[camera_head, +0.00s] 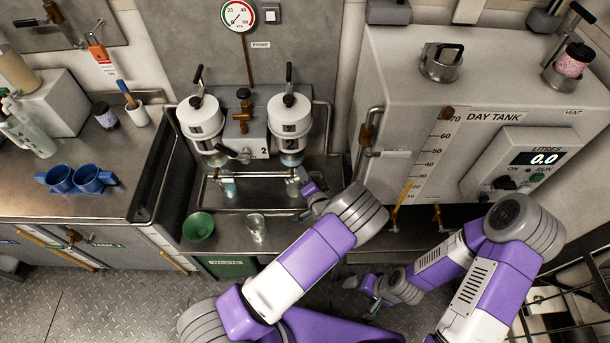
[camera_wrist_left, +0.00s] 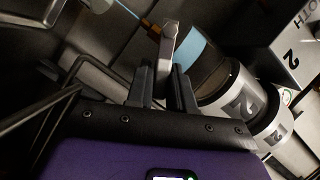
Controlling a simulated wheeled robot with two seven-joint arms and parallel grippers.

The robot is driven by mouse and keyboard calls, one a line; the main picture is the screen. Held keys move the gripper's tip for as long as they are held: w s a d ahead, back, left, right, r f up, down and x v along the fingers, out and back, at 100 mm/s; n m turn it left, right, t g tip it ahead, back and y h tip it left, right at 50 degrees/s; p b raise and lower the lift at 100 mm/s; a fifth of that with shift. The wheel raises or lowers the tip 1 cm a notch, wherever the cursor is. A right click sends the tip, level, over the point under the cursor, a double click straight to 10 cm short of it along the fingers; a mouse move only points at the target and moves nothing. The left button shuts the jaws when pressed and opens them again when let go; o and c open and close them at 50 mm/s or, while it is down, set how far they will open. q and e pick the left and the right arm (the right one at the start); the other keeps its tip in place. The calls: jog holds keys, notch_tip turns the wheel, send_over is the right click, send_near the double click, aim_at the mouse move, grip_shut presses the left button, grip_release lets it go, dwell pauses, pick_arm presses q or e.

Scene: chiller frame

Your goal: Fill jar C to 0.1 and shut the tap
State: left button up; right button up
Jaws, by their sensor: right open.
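My left gripper (camera_head: 306,190) is at the tap below the right white canister (camera_head: 289,120). In the left wrist view its fingers (camera_wrist_left: 162,88) lie close on both sides of a metal tap lever (camera_wrist_left: 168,48), with little visible gap. A brass spout (camera_wrist_left: 150,27) beside it has a thin pale blue streak from its tip, which looks like running liquid. A pale jar (camera_head: 292,187) is partly hidden under this tap. Another jar (camera_head: 228,188) stands under the left canister, and a clear glass (camera_head: 256,228) stands in front. No jar letter is readable. My right gripper (camera_head: 375,305) hangs open, low over the floor.
A green bowl (camera_head: 198,226) stands on the front ledge. Blue mugs (camera_head: 60,180) stand on the left counter. The day tank (camera_head: 400,110) with its display reading 0.0 stands at right. A round gauge (camera_head: 238,15) hangs above the canisters.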

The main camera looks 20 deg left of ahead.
pick_arm(q)
jog(key=o, duration=0.4)
jog(key=shift+c, duration=0.2)
jog(key=p+v, duration=0.1)
jog(key=v, duration=0.6)
jog(key=shift+s+p, duration=0.25)
jog(key=shift+p, duration=0.1)
jog(key=shift+d, duration=0.1)
dwell(1.1)
